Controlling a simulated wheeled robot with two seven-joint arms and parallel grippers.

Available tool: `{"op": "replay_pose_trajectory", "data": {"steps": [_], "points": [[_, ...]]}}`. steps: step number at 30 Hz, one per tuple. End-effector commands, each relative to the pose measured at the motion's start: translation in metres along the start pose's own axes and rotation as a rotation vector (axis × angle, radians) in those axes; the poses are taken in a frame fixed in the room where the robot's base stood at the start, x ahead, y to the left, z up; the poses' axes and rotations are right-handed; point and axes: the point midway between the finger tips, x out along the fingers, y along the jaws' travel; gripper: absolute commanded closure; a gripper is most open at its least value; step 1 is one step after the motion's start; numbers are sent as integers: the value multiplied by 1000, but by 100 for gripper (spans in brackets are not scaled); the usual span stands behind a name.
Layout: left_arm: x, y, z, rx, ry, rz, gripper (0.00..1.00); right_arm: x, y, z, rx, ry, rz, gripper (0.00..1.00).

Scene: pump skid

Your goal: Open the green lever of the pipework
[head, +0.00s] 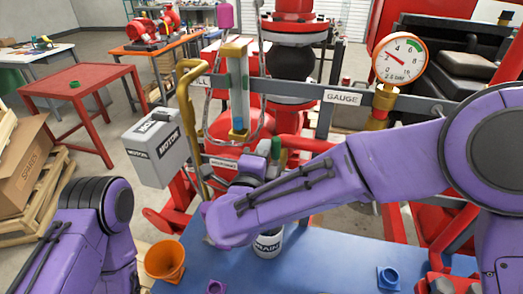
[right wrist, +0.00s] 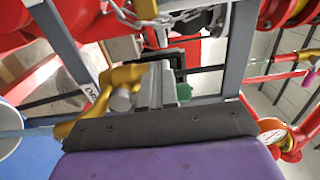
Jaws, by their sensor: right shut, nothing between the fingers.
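A small green lever (head: 276,147) shows beside brass fittings of the pipework in the middle of the head view. In the right wrist view a green part of it (right wrist: 184,91) sits just to the right of my fingers. My right gripper (head: 268,164) is close to the lever, partly hidden by my own forearm. In the right wrist view the grey fingers of this gripper (right wrist: 155,86) are together with nothing between them. I cannot tell whether they touch the lever. My left arm is at the lower left, and its gripper is not in view.
A brass pipe (right wrist: 118,84) lies close to the fingers. A grey motor box (head: 157,148), a yellow pipe (head: 188,100) and a pressure gauge (head: 399,60) surround the area.

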Motion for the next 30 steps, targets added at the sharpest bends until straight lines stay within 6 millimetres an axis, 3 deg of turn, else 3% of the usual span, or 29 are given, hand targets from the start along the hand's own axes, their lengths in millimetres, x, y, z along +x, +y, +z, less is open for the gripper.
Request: {"op": "replay_pose_trajectory", "data": {"steps": [13, 30], "points": [[3, 0, 1, 0, 0, 0, 57, -3, 0, 12, 0, 0, -1, 100], [-3, 0, -1, 0, 0, 0, 57, -70, 0, 12, -2, -1, -2, 100]]}}
